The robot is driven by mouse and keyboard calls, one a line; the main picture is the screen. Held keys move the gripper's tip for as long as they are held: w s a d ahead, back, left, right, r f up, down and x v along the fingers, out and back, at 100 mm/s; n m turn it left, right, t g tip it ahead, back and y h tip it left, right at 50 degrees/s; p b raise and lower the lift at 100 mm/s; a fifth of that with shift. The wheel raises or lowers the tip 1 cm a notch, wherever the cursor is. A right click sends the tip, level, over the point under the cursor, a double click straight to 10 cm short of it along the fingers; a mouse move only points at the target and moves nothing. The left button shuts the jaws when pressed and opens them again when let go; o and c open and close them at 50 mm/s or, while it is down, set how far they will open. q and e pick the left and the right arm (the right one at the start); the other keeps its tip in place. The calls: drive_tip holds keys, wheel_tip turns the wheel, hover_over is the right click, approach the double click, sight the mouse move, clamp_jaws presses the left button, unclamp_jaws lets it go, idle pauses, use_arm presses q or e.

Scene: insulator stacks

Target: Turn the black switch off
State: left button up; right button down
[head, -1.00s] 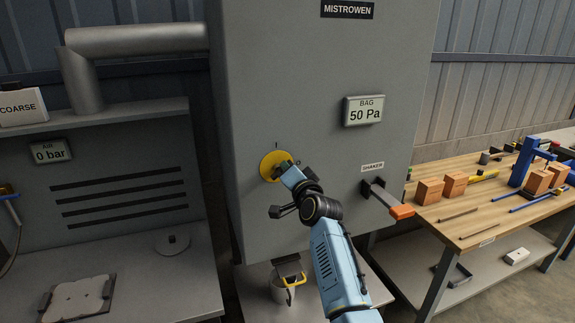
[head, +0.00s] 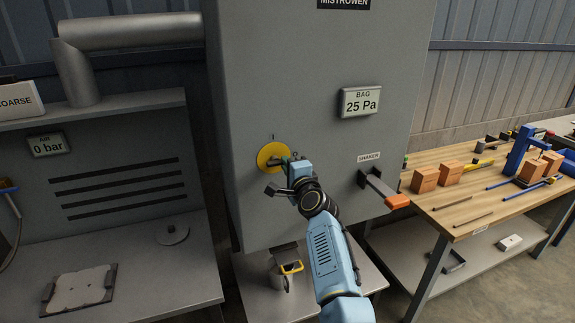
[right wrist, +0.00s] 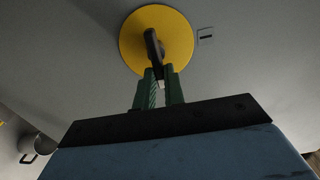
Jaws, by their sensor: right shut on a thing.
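The black switch (right wrist: 153,45) is a rotary handle on a round yellow disc (head: 266,156) on the front of the grey cabinet (head: 310,70). In the head view the handle points right, towards my right gripper (head: 286,161). In the right wrist view the green fingers of my right gripper (right wrist: 159,76) are closed together on the handle's near end. The fingers partly hide that end. My left gripper is not in view.
A small mark shows above the disc. The BAG display (head: 361,101) reads 25 Pa. The SHAKER lever (head: 384,188) with an orange end sticks out to the right. A workbench (head: 470,203) is at right.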

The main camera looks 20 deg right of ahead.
idle(0.4)
drive_tip(key=c, duration=1.5)
unclamp_jaws()
drive_tip(key=shift+s, duration=0.1)
drive_tip(key=s, duration=1.3)
drive_tip(key=shift+s+d, duration=0.1)
drive_tip(key=shift+d, duration=0.15)
